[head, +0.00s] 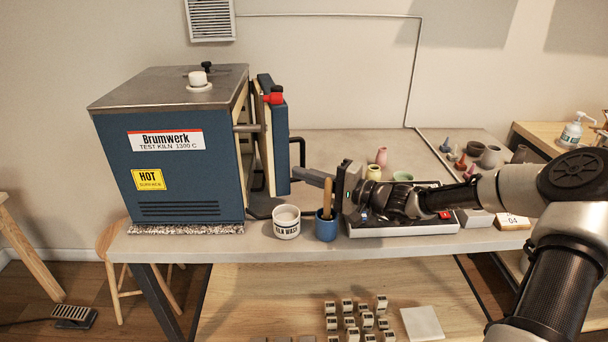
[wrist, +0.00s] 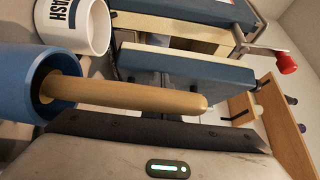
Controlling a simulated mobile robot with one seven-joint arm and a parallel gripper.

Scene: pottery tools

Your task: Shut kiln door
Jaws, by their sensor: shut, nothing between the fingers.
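The blue kiln (head: 185,125) stands on the left of the bench. Its door (head: 281,140), a blue slab with pale lining and a red-knobbed latch (head: 275,95), stands a little off the kiln's right side, with a gap showing. The door (wrist: 185,72) and red knob (wrist: 287,62) also show in the wrist view. My gripper (head: 302,173) is shut and empty, pointing left with its fingertips close to the door's lower outer side. I cannot tell whether they touch it.
A white kiln wash cup (head: 287,226) and a blue cup (head: 326,230) holding a wooden-handled tool (head: 327,197) stand at the bench's front edge, near my gripper. A tray (head: 400,231) lies under my wrist. Small pots stand behind.

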